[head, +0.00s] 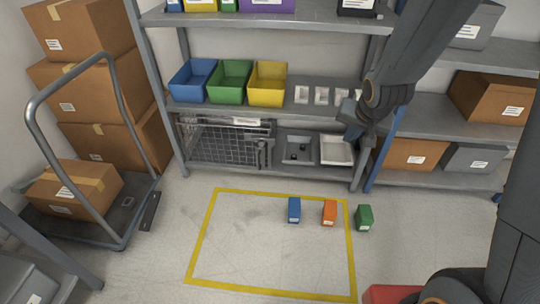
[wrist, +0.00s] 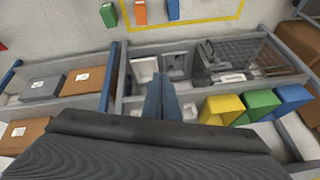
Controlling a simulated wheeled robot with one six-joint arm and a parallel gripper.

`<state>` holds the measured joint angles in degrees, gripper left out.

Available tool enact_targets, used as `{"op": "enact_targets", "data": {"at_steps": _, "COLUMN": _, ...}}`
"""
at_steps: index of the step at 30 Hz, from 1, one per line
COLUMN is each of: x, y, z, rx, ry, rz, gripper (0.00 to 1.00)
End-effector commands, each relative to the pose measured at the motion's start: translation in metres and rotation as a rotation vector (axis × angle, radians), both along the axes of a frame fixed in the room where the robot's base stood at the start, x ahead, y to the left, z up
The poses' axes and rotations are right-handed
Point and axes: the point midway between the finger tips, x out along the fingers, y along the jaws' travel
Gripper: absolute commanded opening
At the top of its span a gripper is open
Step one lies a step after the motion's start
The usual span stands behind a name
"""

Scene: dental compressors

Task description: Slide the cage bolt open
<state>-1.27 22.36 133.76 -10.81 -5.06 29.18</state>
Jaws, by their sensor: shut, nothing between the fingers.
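The wire-mesh cage (head: 222,143) sits on the lower shelf of the grey rack, at its left. The cage front looks closed. A dark upright fitting, seemingly the bolt (head: 262,153), is at the right end of the cage front. In the wrist view, the cage (wrist: 250,52) appears upside down at upper right. My gripper (head: 357,118) is at the right part of the rack, well right of the cage and apart from the bolt. In the wrist view my gripper (wrist: 161,88) has its fingers together and holds nothing. The bolt's fine detail is too small to tell.
A grey tray (head: 297,148) and a white tray (head: 336,150) stand right of the cage. Blue, green and yellow bins (head: 231,80) fill the shelf above. Small blocks (head: 329,212) lie on the floor by a yellow outline. A cart (head: 125,210) stands left.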

Motion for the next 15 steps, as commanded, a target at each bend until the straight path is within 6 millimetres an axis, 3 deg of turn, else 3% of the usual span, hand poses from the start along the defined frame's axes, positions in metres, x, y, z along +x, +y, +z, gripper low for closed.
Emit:
{"op": "enact_targets", "data": {"at_steps": 1, "x": 0.025, "y": 0.006, "z": -0.033, "rx": 0.030, "ry": -0.040, "rz": -0.018, "gripper": 0.00}}
{"op": "enact_targets", "data": {"at_steps": 6, "x": 0.096, "y": 0.029, "z": -0.094, "rx": 0.167, "ry": -0.192, "rz": -0.074, "gripper": 0.00}}
{"op": "enact_targets", "data": {"at_steps": 15, "x": 0.186, "y": 0.083, "z": -0.203, "rx": 0.509, "ry": -0.391, "rz": -0.131, "gripper": 0.00}}
